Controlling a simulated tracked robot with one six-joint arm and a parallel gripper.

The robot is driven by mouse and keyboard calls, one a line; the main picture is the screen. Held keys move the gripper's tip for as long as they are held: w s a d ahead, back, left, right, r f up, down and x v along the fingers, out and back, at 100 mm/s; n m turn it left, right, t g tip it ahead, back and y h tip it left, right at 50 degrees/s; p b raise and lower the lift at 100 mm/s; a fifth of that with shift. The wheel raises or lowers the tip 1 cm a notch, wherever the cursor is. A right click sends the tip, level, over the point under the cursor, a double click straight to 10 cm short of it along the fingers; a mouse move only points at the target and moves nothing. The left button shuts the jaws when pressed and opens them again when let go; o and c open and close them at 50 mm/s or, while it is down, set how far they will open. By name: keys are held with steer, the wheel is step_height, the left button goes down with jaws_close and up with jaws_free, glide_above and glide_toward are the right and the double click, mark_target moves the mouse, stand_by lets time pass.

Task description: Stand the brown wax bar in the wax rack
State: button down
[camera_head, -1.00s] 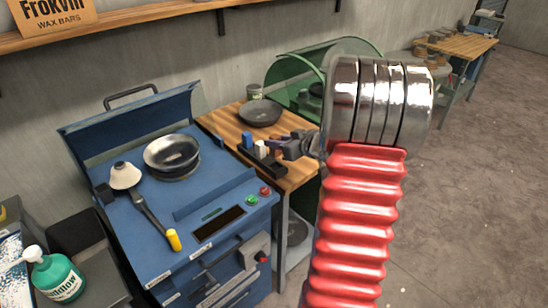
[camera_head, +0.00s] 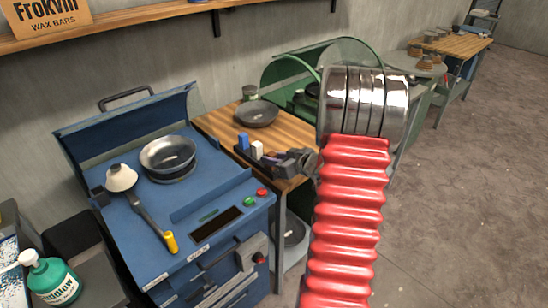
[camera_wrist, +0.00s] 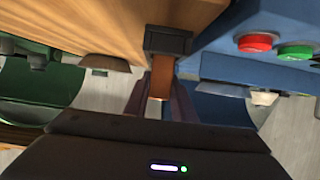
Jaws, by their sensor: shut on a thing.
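The wax rack (camera_head: 246,158) is a small dark holder at the front edge of the wooden table, with a blue bar (camera_head: 243,142) and a white bar (camera_head: 257,149) standing in it. My gripper (camera_head: 280,163) is at the rack's right end. In the wrist view my gripper (camera_wrist: 160,88) is shut on the brown wax bar (camera_wrist: 161,75). The bar's far end meets the dark rack (camera_wrist: 168,40); I cannot tell how deep it sits in a slot. In the head view I cannot make out the brown bar clearly beside my gripper.
A dark bowl (camera_head: 256,113) lies on the wooden table (camera_head: 215,122), behind the rack. The blue machine (camera_head: 120,235) with red and green buttons adjoins on the left. A green hooded unit (camera_head: 290,70) stands behind on the right.

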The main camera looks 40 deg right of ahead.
stand_by(0.3)
steer(key=c, duration=1.5)
jaws_free()
steer(key=shift+s+r, duration=0.25)
steer(key=shift+s, duration=0.2)
steer(key=v, duration=1.1)
steer(key=shift+s, duration=0.1)
